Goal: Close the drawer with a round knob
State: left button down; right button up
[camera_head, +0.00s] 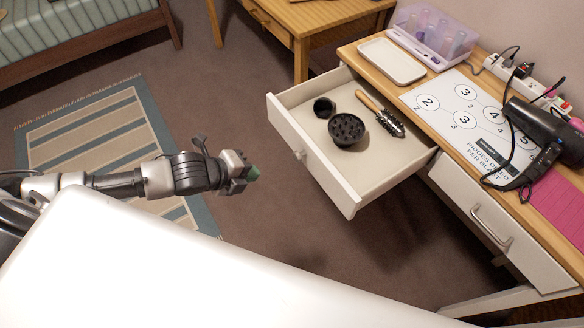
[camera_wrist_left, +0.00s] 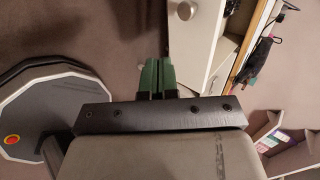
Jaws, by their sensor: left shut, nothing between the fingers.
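The open drawer (camera_head: 312,170) is white and sticks out from the wooden-topped dresser (camera_head: 375,72). Inside lie a small black cup (camera_head: 323,107), a black round diffuser (camera_head: 346,130) and a hairbrush (camera_head: 382,115). My left gripper (camera_head: 252,174) is left of the drawer front, apart from it; its green fingers (camera_wrist_left: 157,72) are together and empty in the wrist view. My right gripper is out of view.
A second drawer with a bar handle (camera_head: 490,228) is shut at the right. The dresser top holds a tray (camera_head: 391,61), a purple box (camera_head: 432,35), a paper chart (camera_head: 468,115) and a hair dryer (camera_head: 548,135). Floor between gripper and drawer is clear.

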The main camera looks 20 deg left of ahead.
pick_arm(q)
jog(key=w+d+r+x, duration=0.1)
jog(key=r+x, duration=0.1)
jog(key=x, duration=1)
jog(key=shift+w, duration=0.5)
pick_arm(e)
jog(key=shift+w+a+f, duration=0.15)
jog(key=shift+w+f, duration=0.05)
pick_arm(q)
jog(key=shift+f, duration=0.1)
jog(key=shift+d, duration=0.1)
